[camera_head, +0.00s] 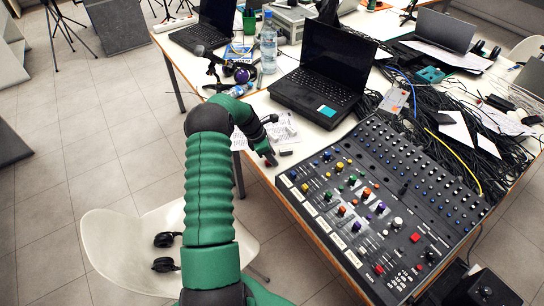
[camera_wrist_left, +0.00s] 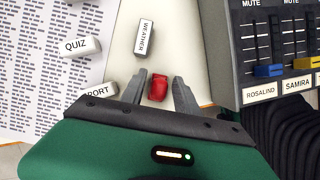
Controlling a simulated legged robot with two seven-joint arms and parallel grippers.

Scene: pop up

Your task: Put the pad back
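A small red block (camera_wrist_left: 158,88), likely the pad, lies on the pale table top near its edge in the left wrist view. My left gripper (camera_wrist_left: 160,92) is open. Its two dark fingers stand on either side of the red block, with a gap on each side. In the head view my left gripper (camera_head: 269,158) is at the table's front edge, left of the black mixing desk (camera_head: 415,183). The desk's edge also shows at the right of the left wrist view (camera_wrist_left: 238,62). My right gripper is not in view.
Small label blocks lie near the fingers: WEATHER (camera_wrist_left: 144,37), QUIZ (camera_wrist_left: 81,46) and a partly hidden one ending in PORT (camera_wrist_left: 101,90). A printed sheet (camera_wrist_left: 40,70) lies left. A laptop (camera_head: 323,75), bottle (camera_head: 268,45) and cables (camera_head: 470,110) crowd the table behind.

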